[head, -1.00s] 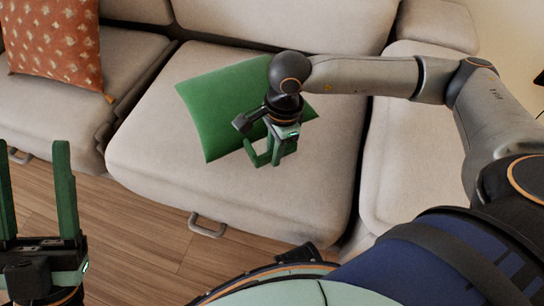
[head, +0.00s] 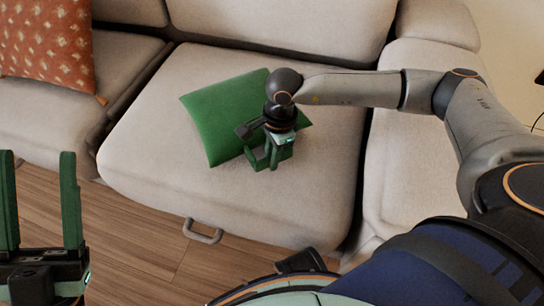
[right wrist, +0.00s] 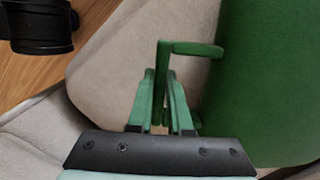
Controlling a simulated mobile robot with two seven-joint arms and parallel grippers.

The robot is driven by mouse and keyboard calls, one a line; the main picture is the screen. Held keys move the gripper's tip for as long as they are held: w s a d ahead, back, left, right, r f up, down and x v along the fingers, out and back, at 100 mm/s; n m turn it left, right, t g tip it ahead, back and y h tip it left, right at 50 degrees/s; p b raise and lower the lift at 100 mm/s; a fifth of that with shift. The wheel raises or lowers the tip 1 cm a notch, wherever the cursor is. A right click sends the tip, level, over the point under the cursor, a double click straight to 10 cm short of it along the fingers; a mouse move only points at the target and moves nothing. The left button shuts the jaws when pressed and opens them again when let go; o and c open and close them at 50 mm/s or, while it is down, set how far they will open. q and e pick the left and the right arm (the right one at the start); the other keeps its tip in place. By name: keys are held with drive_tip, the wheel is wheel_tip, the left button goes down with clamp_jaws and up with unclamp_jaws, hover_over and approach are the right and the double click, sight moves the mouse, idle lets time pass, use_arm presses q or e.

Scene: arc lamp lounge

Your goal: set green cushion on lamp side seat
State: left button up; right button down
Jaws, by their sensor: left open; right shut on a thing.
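The green cushion (head: 215,117) is on or just above the right-hand beige sofa seat (head: 145,180), close to the armrest side; I cannot tell if it bears fully on the seat. My right gripper (head: 264,160) points down at the cushion's right front part and is shut on it, covering part of it. In the right wrist view the green fingers (right wrist: 163,75) are close together, with the cushion (right wrist: 260,90) filling the right side; the grip itself is hard to see. My left gripper (head: 38,160) is open and empty, low at the left, over the floor.
An orange patterned cushion (head: 45,38) sits on the left sofa seat (head: 130,62). The sofa's right armrest (head: 395,150) lies under my right arm. A metal handle (head: 202,231) sticks out at the seat front. Wood floor (head: 130,225) is open in front. A dark cord (head: 538,118) shows at the right edge.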

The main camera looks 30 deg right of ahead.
drive_tip(key=c, duration=0.8)
unclamp_jaws()
drive_tip(key=shift+f, duration=0.1)
drive_tip(key=shift+c, duration=0.2)
drive_tip(key=shift+r, duration=0.25)
wheel_tip(320, 180, up, 12)
drive_tip(key=d+p, duration=0.1)
drive_tip(key=p, duration=0.3)
drive_tip(key=shift+d+p, duration=0.2)
drive_tip(key=shift+p, duration=0.15)
drive_tip(key=shift+f, duration=0.1)
